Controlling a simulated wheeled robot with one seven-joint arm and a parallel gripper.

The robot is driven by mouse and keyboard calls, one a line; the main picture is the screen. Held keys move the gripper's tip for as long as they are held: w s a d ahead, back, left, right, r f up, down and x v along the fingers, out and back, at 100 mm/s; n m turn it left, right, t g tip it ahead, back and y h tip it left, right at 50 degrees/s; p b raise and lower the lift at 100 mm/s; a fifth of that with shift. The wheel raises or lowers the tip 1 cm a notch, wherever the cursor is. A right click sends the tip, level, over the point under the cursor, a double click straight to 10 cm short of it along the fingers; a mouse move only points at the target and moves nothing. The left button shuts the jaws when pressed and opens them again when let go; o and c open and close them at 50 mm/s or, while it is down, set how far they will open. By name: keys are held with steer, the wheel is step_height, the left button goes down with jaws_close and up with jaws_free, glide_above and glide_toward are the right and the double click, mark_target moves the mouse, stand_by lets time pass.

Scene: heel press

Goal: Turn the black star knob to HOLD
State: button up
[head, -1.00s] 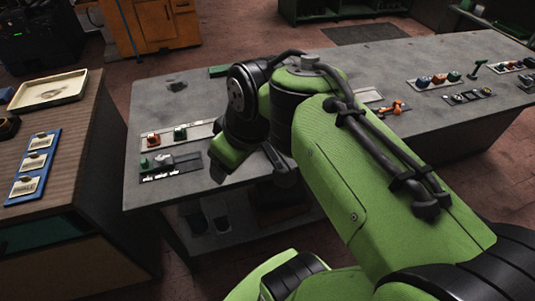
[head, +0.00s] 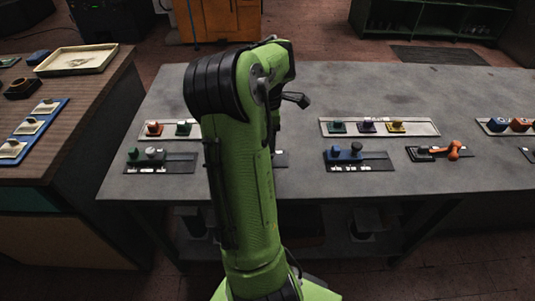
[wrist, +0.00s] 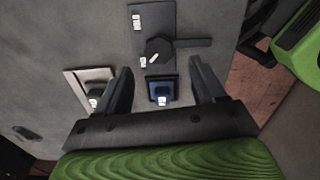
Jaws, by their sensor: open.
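In the wrist view a black star knob (wrist: 158,52) sits on a dark grey plate (wrist: 150,17). A white mark on the knob slants toward its lower left. Small white labels (wrist: 137,22) lie on the plate, too small to read. My gripper (wrist: 160,66) is open and empty, its two dark fingers spread to either side below the knob. I cannot tell its height above the knob or any contact. In the head view my arm hides part of the bench, and I cannot make out this knob there.
A pale plate (wrist: 90,75) is by the left finger. The grey bench (head: 330,95) carries several other control plates, with an orange-handled lever (head: 454,150) at right.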

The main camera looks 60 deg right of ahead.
step_height(320, 180, down, 5)
steer(key=shift+d+f+b, duration=0.1)
steer(key=shift+f+b, duration=0.05)
steer(key=shift+b, duration=0.55)
steer(key=shift+c, duration=0.3)
jaws_close()
